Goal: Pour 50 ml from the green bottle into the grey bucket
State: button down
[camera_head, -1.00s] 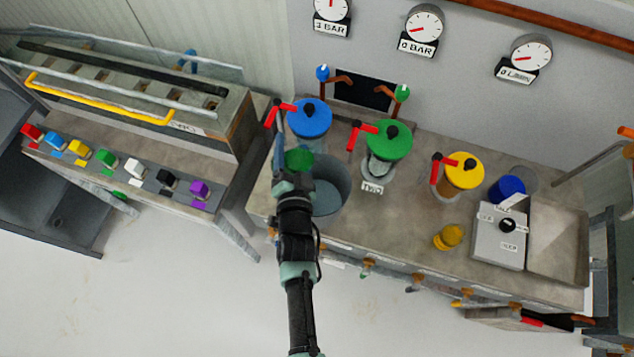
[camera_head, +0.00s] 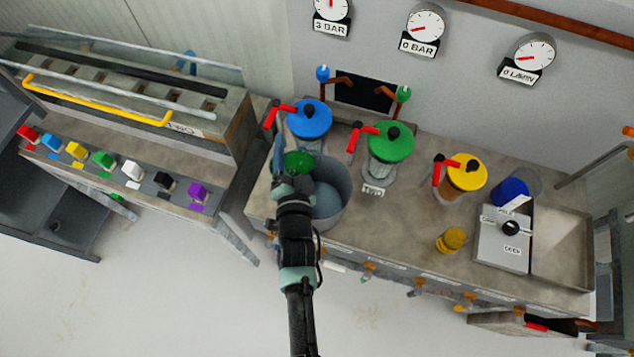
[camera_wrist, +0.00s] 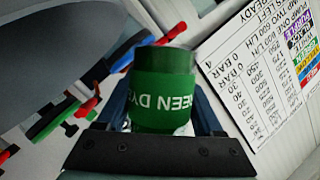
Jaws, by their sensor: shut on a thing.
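The green bottle (camera_wrist: 163,90) is between the fingers of my gripper (camera_wrist: 160,115) in the wrist view. Its label reads in part "EEN DYE". In the head view the green bottle (camera_head: 298,162) shows as a green top just beyond my gripper (camera_head: 290,175), over the left part of the grey bucket. My gripper is shut on it. The grey bucket (camera_head: 335,185) stands on the bench, its left side hidden by my arm. I cannot tell how far the bottle is tilted, and no stream of liquid is visible.
Blue (camera_head: 309,118), green (camera_head: 390,142) and yellow (camera_head: 466,172) topped vessels with red handles stand behind and right of the bucket. A yellow bottle (camera_head: 450,240) and a grey scale box (camera_head: 503,238) stand further right. A printed chart (camera_wrist: 268,70) shows in the wrist view.

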jog(key=shift+w+a+f+m+t+y+b, duration=0.15)
jog(key=shift+m+t+b, duration=0.1)
jog(key=shift+m+b, duration=0.5)
jog(key=shift+s+a+f+m+t+y+b, duration=0.1)
jog(key=shift+a+m+t+b, duration=0.15)
jog(key=shift+b, duration=0.85)
jog(key=shift+w+a+f+m+t+y+b, duration=0.1)
jog(key=shift+m+t+b, duration=0.1)
jog(key=shift+m+b, duration=0.55)
dwell(2.8)
jog(key=shift+r+m+b, duration=0.45)
jog(key=shift+r+m, duration=0.2)
dwell(1.9)
